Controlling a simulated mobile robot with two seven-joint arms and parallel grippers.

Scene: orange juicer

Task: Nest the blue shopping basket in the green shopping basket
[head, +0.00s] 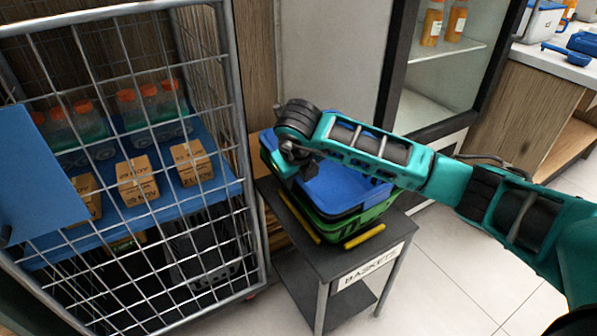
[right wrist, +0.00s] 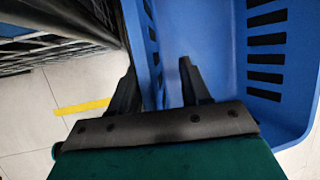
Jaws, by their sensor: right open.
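The blue shopping basket (head: 345,189) sits on top of the green shopping basket (head: 371,214) on a small dark stand. Green shows below the blue at the front and right; how deep the blue one sits inside is hard to tell. My right gripper (head: 288,172) is at the left side of the blue basket, pointing down. In the right wrist view, the open right gripper (right wrist: 158,82) straddles the side wall of the blue basket (right wrist: 222,50), one finger outside and one inside. Neither finger clearly presses on the wall. My left gripper is not in view.
The stand (head: 341,264) has a "BASKETS" label and yellow strips near the basket. A wire cage (head: 235,120) with bottles and boxes stands close on the left. A fridge (head: 440,80) is behind. Open floor (head: 440,290) lies to the right.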

